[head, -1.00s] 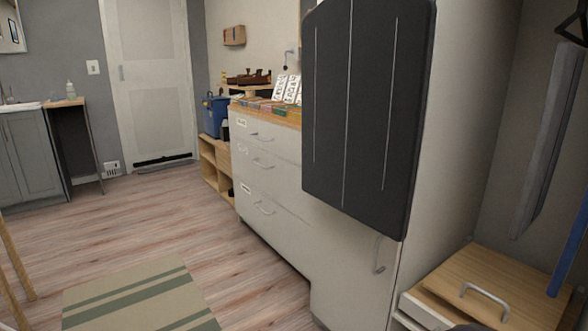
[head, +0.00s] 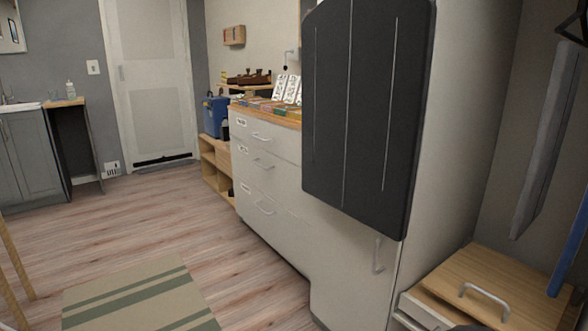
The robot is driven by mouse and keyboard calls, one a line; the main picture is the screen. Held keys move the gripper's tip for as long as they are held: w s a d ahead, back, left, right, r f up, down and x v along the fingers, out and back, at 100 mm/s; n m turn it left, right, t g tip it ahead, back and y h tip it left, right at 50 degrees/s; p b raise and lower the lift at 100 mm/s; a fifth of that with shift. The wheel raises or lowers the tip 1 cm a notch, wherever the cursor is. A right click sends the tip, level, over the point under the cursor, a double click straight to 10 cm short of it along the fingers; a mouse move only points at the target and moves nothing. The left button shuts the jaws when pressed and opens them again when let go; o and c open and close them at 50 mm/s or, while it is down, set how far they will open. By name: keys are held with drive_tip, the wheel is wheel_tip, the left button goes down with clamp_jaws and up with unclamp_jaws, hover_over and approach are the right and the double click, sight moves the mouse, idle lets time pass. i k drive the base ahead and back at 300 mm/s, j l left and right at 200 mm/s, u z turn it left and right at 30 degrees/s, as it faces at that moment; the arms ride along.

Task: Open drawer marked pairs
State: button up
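A white drawer chest stands right of centre with three drawers in a stack. The top drawer (head: 276,140), middle drawer (head: 275,171) and bottom drawer (head: 272,210) each have a bar handle and a small white label at the upper left. All three look shut. The label writing is too small to read, so I cannot tell which one is marked pairs. The right side of the chest is partly hidden by a dark panel (head: 365,110) with pale lines. My gripper is not in view.
A white cabinet door with a handle (head: 378,256) is below the dark panel. A low wooden-topped unit (head: 500,275) stands at bottom right. Cards and boxes crowd the chest top (head: 270,113). The wooden floor (head: 150,230) left of the chest is open, with a striped rug (head: 135,290).

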sight(285, 142)
drive_tip(key=i+j, duration=0.35)
drive_tip(key=i, duration=0.2)
drive_tip(key=i+j, duration=0.35)
drive_tip(key=i, duration=0.2)
drive_tip(key=i+j, duration=0.35)
drive_tip(key=i, duration=0.2)
drive_tip(key=i+j, duration=0.35)
drive_tip(key=i, duration=0.2)
drive_tip(key=i+j, duration=0.35)
drive_tip(key=i, duration=0.2)
